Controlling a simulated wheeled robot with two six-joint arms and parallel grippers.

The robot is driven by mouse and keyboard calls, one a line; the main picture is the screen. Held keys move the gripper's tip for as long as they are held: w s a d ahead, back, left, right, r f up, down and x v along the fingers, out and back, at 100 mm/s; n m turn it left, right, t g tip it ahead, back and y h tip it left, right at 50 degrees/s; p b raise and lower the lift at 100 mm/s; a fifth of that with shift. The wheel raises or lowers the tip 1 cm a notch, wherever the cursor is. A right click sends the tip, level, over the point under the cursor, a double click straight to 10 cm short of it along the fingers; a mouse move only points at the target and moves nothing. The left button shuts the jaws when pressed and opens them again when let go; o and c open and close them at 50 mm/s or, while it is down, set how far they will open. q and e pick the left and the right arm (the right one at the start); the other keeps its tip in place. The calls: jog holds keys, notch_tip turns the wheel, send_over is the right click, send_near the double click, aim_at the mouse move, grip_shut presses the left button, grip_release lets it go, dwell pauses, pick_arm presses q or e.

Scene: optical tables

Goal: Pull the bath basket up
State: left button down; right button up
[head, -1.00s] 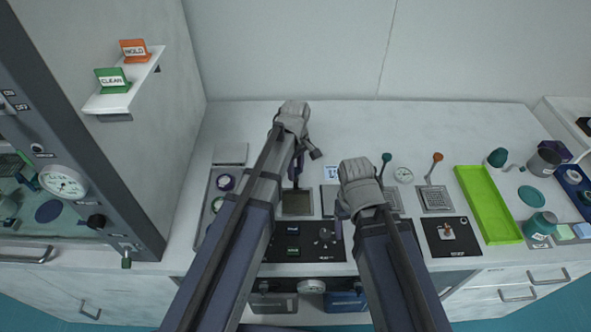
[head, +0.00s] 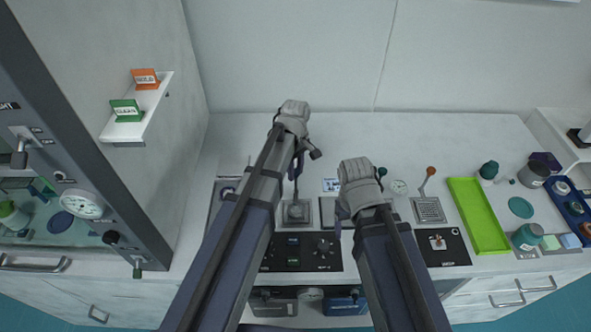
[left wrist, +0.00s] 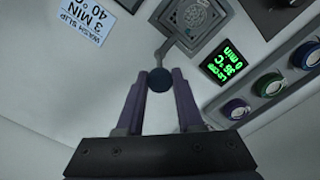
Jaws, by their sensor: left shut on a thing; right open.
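The bath basket (left wrist: 190,20) is a grey square piece with a round patterned middle, at the top of the left wrist view. It also shows in the head view (head: 296,211), at the square bath opening below my left gripper. A grey handle runs from it to a dark blue round knob (left wrist: 160,80). My left gripper (left wrist: 160,76) is shut on this knob, one finger on each side. In the head view my left gripper (head: 296,180) hangs over the bath and hides the knob. My right gripper (head: 344,214) is open over the bench, its fingertips partly hidden.
A lit display (left wrist: 222,63) and a panel with coloured dials (left wrist: 270,84) lie beside the bath. A wash slip (left wrist: 85,18) lies near. An orange-knobbed lever (head: 430,172) and a green tray (head: 478,215) stand to the right.

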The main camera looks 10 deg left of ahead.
pick_arm(q)
jog(key=c, duration=0.5)
grip_release()
jog(key=shift+c, duration=0.2)
jog(key=shift+r, duration=0.15)
notch_tip(320, 180, up, 8)
jog(key=p, duration=0.7)
jog(key=shift+p, duration=0.35)
jog(key=shift+f, duration=0.2)
jog(key=shift+s+d+f, duration=0.15)
jog(key=shift+s, duration=0.15)
jog(key=s+d+f+m+b, duration=0.2)
jog(key=s+d+m, duration=0.1)
jog(key=s+m, duration=0.4)
jog(key=s+d+f+m+y+b, duration=0.1)
jog(key=s+d+f+m+b, duration=0.1)
jog(key=s+m, duration=0.6)
jog(key=shift+s+d+f+b, duration=0.4)
jog(key=shift+s+b, duration=0.2)
jog(key=shift+s, duration=0.4)
